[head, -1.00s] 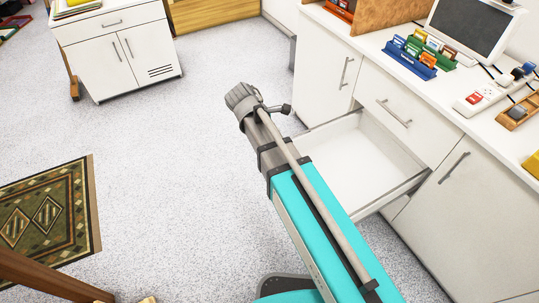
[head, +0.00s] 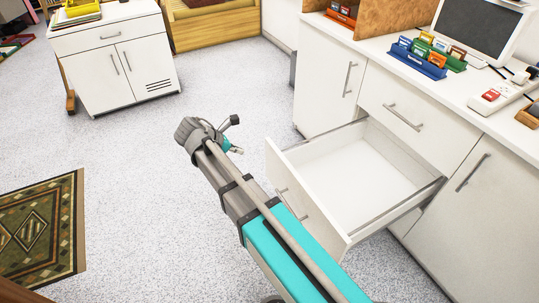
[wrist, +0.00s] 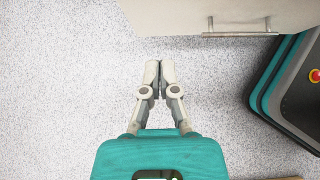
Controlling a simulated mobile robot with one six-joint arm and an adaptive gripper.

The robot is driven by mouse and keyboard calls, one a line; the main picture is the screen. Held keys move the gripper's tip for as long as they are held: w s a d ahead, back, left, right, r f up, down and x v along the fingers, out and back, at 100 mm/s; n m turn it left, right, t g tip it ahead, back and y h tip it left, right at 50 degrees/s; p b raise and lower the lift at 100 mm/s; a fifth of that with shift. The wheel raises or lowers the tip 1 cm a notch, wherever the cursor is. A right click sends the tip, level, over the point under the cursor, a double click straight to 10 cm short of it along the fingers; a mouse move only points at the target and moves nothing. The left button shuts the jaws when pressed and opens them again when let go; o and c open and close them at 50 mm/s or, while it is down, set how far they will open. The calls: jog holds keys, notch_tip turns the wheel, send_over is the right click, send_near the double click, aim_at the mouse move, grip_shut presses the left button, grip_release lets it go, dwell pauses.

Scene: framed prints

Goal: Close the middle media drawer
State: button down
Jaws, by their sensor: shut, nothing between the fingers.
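The open drawer (head: 362,178) is white and empty, pulled well out of the white cabinet below another drawer front. Its outer face (head: 300,200) has a metal bar handle, partly hidden by my arm in the head view. In the wrist view, the edge of a pale front (wrist: 165,18) with a bar handle (wrist: 240,33) shows at the top. My gripper (wrist: 160,66) is shut and empty, over the floor just short of that edge, left of the handle. In the head view my arm reaches up in front of the drawer, and the gripper's fingers cannot be made out.
The shut upper drawer (head: 415,112) and cabinet doors flank the open drawer. The counter holds a monitor (head: 483,28) and green and blue card racks (head: 418,65). A white cabinet (head: 115,60) stands at the back left. A patterned rug (head: 38,235) lies at left; the floor between is clear.

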aim_at(274, 155)
jog(key=shift+f, duration=0.1)
jog(key=b+x, duration=0.2)
jog(key=x, duration=0.1)
jog(key=b+x, duration=0.2)
jog(key=x, duration=0.2)
jog(key=d+r+b+x, duration=0.1)
jog(key=b+x, duration=0.2)
jog(key=x, duration=0.1)
jog(key=shift+w+d, duration=0.15)
jog(key=shift+w, duration=0.3)
jog(key=shift+w+d, duration=0.55)
jog(key=shift+d, duration=0.25)
